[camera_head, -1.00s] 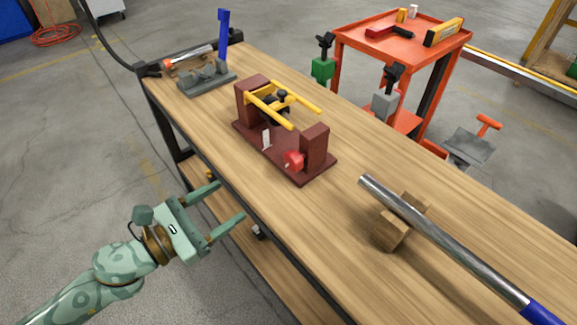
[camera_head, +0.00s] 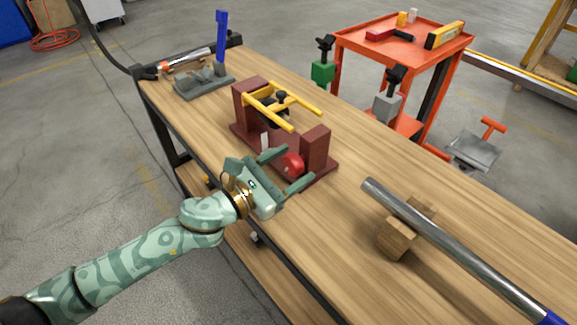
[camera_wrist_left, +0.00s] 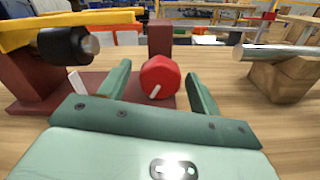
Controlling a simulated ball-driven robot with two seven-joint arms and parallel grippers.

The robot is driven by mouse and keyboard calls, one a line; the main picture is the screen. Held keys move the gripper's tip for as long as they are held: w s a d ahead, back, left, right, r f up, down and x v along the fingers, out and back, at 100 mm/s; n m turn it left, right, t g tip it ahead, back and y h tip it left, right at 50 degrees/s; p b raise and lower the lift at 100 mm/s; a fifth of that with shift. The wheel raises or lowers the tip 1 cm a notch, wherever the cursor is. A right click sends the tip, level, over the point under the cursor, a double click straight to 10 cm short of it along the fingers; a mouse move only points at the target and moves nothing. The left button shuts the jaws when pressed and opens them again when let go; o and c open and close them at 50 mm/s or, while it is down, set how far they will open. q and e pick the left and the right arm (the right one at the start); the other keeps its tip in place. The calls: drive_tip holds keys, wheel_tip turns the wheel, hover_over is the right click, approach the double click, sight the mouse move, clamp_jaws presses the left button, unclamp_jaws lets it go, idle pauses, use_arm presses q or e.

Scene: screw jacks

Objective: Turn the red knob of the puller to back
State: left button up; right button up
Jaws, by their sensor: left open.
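The puller (camera_head: 240,102) is a dark red stand with two upright blocks on a flat base, with a yellow frame (camera_head: 290,106) across it. Its red knob (camera_head: 291,163) sits at the near right block; it also shows in the left wrist view (camera_wrist_left: 159,77), with a small pale pointer on its face. My left gripper (camera_head: 292,168) is open at the near side of the puller, one finger to each side of the knob. In the left wrist view the knob stands between and just beyond the fingertips, with gaps on both sides. My right gripper is not in view.
A steel bar (camera_head: 440,240) rests on a wooden block (camera_head: 398,238) to the right on the workbench (camera_head: 350,140). A grey jack with a blue lever (camera_head: 221,40) stands at the far left. An orange cart (camera_head: 400,50) stands behind the bench.

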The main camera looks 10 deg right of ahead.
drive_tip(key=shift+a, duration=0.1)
use_arm(q)
drive_tip(key=c, duration=1)
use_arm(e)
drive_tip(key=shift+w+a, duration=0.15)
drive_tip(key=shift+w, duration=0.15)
use_arm(q)
drive_tip(key=shift+r+n+p, duration=0.1)
drive_tip(key=shift+n+p, duration=0.2)
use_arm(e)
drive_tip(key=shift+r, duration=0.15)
